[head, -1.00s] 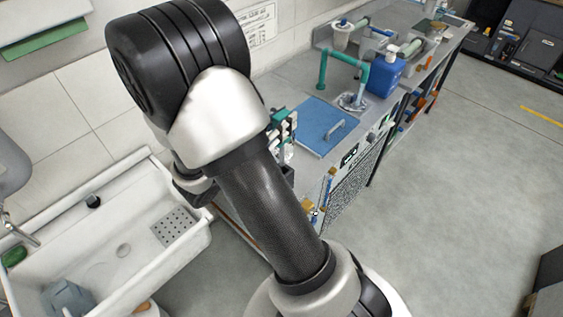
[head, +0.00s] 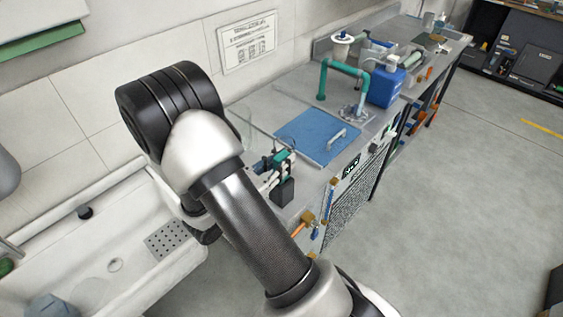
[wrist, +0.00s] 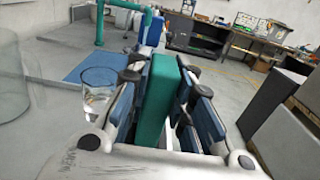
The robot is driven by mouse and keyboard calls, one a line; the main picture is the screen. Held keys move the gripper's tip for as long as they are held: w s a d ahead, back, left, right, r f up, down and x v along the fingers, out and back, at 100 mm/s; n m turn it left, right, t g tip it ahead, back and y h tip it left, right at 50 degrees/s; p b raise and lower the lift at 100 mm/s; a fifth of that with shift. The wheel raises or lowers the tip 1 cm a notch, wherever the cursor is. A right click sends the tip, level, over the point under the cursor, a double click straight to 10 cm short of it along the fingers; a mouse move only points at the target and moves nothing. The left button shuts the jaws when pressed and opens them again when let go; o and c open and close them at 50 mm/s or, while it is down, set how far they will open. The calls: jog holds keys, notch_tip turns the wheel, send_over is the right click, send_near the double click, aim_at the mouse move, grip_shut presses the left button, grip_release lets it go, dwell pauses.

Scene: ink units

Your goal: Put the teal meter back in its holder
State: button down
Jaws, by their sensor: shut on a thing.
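The teal meter (wrist: 157,100) is a flat upright block between the blue-padded fingers of my gripper (wrist: 166,78) in the wrist view. The gripper is shut on it. In the head view, my gripper (head: 277,165) shows small beyond my arm, over the near end of the bench, with a bit of teal (head: 281,156) between its parts. A dark box (head: 284,192) shows just below it; I cannot tell whether this is the holder. The meter's lower part is hidden by the gripper in the wrist view.
A blue mat (head: 318,138) with a handle lies on the bench beyond the gripper. Teal pipework (head: 345,68) and a blue canister (head: 386,88) stand behind it. A clear glass (wrist: 98,88) stands left of the fingers. A white sink (head: 105,235) is at left; open floor lies right.

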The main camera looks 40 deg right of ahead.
jog(key=c, duration=1.4)
grip_release()
jog(key=shift+f, duration=0.1)
